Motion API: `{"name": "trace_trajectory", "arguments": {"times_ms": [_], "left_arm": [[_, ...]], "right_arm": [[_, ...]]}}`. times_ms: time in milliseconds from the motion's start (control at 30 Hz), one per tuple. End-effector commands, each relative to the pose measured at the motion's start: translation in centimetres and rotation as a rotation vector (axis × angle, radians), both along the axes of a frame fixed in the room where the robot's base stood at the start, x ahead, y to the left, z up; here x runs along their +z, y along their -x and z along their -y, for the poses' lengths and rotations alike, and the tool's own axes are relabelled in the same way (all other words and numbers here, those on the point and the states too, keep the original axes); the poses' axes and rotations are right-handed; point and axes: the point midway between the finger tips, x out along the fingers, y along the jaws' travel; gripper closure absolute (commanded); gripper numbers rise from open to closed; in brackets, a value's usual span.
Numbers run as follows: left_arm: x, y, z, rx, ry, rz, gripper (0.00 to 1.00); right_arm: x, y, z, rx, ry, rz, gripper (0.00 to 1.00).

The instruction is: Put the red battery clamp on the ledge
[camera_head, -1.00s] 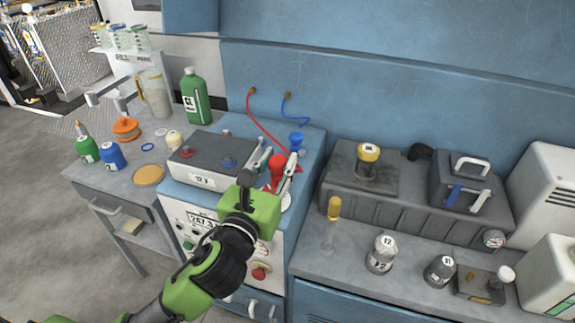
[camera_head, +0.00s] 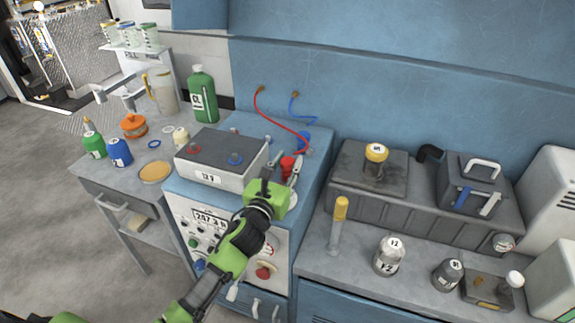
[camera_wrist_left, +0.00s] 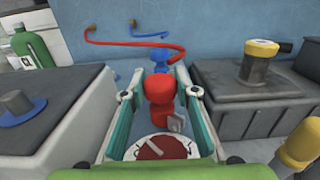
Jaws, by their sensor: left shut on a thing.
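The red battery clamp (camera_head: 288,167) is between the fingers of my left gripper (camera_head: 281,172), over the top of the blue cabinet to the right of the battery (camera_head: 222,158). In the left wrist view the clamp (camera_wrist_left: 172,104) stands between both fingers, its red cable running up behind it. My left gripper is shut on it. The blue clamp (camera_head: 303,139) stands just behind; it also shows in the left wrist view (camera_wrist_left: 160,58). The cabinet-top ledge (camera_head: 319,145) is partly hidden by the gripper, so contact with the clamp cannot be told. My right gripper is out of view.
A red cable (camera_head: 276,124) and a blue cable (camera_head: 294,107) hang from the back wall. A green bottle (camera_head: 202,95) stands behind the battery. A long grey tank (camera_head: 400,199) and a yellow-topped tube (camera_head: 336,225) stand at the right. A round red-and-white disc (camera_wrist_left: 153,147) lies below the clamp.

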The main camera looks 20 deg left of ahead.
Motion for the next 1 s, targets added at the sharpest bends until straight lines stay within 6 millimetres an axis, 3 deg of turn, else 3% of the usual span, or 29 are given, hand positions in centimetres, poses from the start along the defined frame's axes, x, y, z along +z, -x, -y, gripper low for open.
{"name": "trace_trajectory", "arguments": {"times_ms": [433, 467, 500, 933, 1000], "left_arm": [[-0.90, 0.01, -0.02, 0.000, -0.001, 0.002, 0.94], [-0.82, 0.01, -0.02, 0.000, 0.000, 0.002, 0.67], [-0.78, 0.01, -0.02, 0.000, 0.000, 0.002, 0.56], [-0.16, 0.04, -0.01, 0.000, 0.000, 0.002, 0.55], [-0.61, 0.96, -0.06, 0.000, -0.001, 0.000, 0.55]], "right_arm": [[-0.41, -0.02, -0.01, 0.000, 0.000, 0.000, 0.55], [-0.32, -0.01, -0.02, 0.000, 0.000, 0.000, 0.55], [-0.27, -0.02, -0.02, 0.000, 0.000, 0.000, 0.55], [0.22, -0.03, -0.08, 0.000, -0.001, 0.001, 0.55], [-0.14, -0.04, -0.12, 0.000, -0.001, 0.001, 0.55]]}}
